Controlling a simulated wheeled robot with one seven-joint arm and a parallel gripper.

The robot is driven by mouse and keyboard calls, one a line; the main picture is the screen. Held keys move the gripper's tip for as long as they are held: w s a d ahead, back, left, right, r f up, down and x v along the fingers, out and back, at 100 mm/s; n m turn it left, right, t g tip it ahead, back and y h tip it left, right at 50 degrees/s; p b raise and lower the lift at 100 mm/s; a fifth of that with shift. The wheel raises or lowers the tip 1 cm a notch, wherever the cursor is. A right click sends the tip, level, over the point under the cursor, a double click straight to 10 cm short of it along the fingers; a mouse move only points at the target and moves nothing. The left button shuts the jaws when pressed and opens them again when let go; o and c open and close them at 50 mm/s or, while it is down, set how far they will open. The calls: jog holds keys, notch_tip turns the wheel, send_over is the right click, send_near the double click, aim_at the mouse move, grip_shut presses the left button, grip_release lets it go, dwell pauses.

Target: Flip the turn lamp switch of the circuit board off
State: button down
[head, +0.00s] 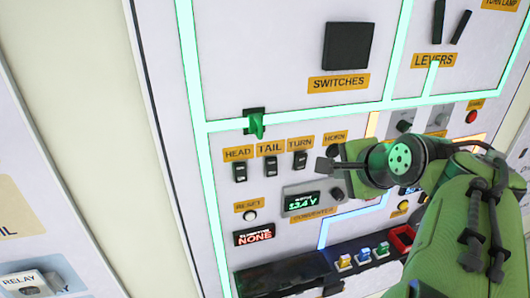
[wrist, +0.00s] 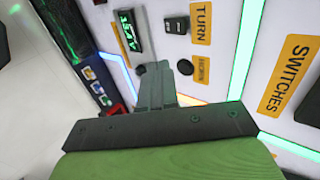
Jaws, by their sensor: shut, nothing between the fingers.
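The turn switch (head: 300,161) is a small black rocker below the yellow TURN label (head: 300,144) on the white upright panel. It also shows in the wrist view, as a dark rocker (wrist: 176,25) beside its label (wrist: 201,22). Which way it is tipped is too small to tell. My gripper (head: 322,166) is shut and empty, just right of the turn switch in the head view and apart from it in the wrist view. The shut fingers (wrist: 160,78) point toward the panel between the converter knob and the HORN label.
The head (head: 240,172) and tail (head: 270,166) switches stand left of the turn switch. Below are a green-lit 13.4V display (head: 305,200) and a reset button (head: 250,215). A green lever (head: 256,124) sticks out above. A dark ledge with colored plugs (head: 345,263) lies lower down.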

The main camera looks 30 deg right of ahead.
jog(key=shift+a, duration=0.15)
send_near(303, 163)
jog(key=x, duration=0.5)
jog(key=shift+f, duration=0.2)
jog(key=shift+w, duration=0.3)
